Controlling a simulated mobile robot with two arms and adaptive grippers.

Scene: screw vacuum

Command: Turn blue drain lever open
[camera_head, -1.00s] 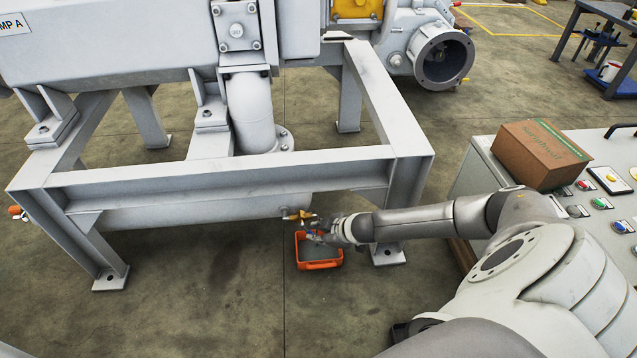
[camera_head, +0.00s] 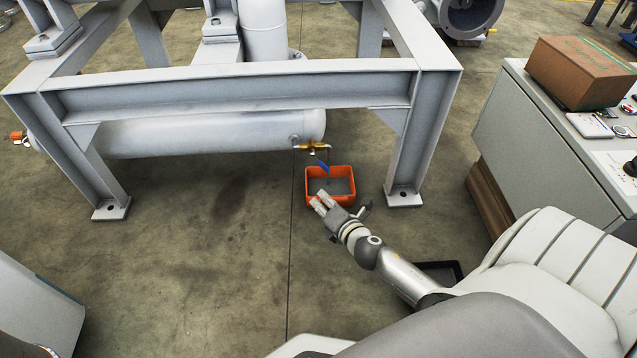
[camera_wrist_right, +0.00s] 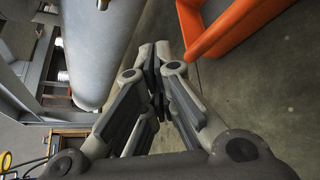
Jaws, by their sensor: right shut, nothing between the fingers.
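The blue drain lever (camera_head: 323,168) hangs down from a brass valve (camera_head: 312,146) at the right end of the grey horizontal tank (camera_head: 210,132). An orange tray (camera_head: 343,172) stands on the floor below the valve. My right gripper (camera_head: 319,203) is shut and empty, in front of the tray's near left side and apart from the lever. In the right wrist view its fingers (camera_wrist_right: 155,60) are closed together, with the tank (camera_wrist_right: 95,50) on the left and the orange tray (camera_wrist_right: 235,25) at the upper right. The lever does not show there. My left gripper is not in view.
A grey steel frame (camera_head: 235,88) stands over the tank, with a leg (camera_head: 412,150) right of the tray. A control cabinet (camera_head: 545,140) bearing a cardboard box (camera_head: 580,72) is at the right. The floor left of the tray is clear.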

